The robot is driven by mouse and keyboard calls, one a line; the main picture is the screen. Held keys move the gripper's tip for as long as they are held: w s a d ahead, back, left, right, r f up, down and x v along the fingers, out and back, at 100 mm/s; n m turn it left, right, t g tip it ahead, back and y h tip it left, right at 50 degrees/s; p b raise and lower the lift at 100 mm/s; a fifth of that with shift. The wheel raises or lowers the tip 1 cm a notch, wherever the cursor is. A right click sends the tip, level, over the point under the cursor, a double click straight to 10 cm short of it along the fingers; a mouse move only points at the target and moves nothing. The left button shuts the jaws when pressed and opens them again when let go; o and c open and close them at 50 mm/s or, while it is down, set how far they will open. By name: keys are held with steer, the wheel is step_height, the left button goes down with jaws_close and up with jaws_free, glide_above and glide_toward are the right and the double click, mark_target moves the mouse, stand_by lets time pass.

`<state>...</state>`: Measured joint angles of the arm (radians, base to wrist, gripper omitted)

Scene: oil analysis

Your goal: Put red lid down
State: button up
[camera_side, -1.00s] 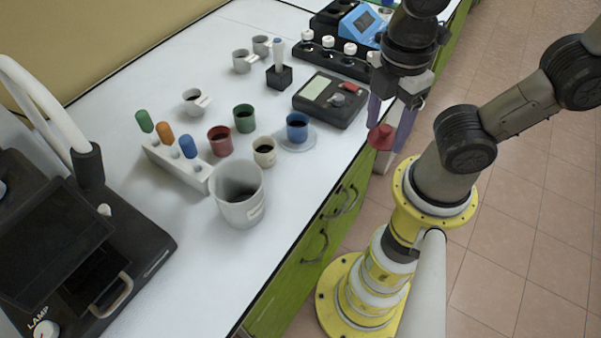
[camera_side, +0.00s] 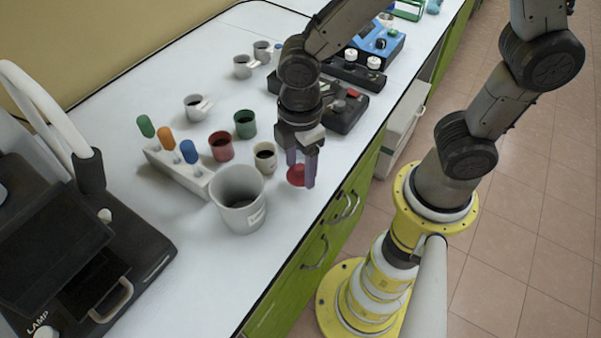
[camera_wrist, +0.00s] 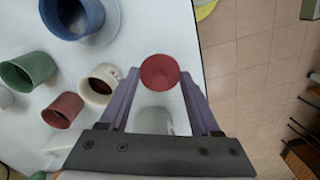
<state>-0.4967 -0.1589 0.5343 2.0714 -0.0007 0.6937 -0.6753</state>
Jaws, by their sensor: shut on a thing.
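The red lid (camera_side: 296,175) is a small round red piece held between the purple fingers of my gripper (camera_side: 302,170). In the side view it hangs over the front part of the white bench, to the right of the cream cup; its exact height above the bench is hard to tell. In the wrist view the red lid (camera_wrist: 160,72) sits between the two fingertips of my gripper (camera_wrist: 160,80), near the bench edge. The fingers are shut on it.
The cream cup (camera_side: 265,157), red cup (camera_side: 221,146), green cup (camera_side: 245,124) and large white beaker (camera_side: 240,200) stand left of my gripper. The blue cup (camera_wrist: 75,16) shows in the wrist view. A rack (camera_side: 178,172) with coloured-top tubes is further left. Bare bench lies front right.

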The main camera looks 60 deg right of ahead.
mark_target(300, 177)
steer(key=shift+f, duration=1.5)
steer(key=shift+f, duration=0.1)
steer(key=o, duration=1.3)
step_height(300, 177, up, 12)
steer(key=shift+f, duration=0.1)
steer(key=s+d+r+m+t, duration=0.2)
steer(key=s+d+r+m, duration=0.1)
steer(key=d+m, duration=0.3)
steer(key=s+d+r+m+t, duration=0.3)
steer(key=s+d+m, duration=0.1)
steer(key=d+m, duration=0.3)
steer(key=shift+s+r+t, duration=0.3)
steer(key=shift+r, duration=0.05)
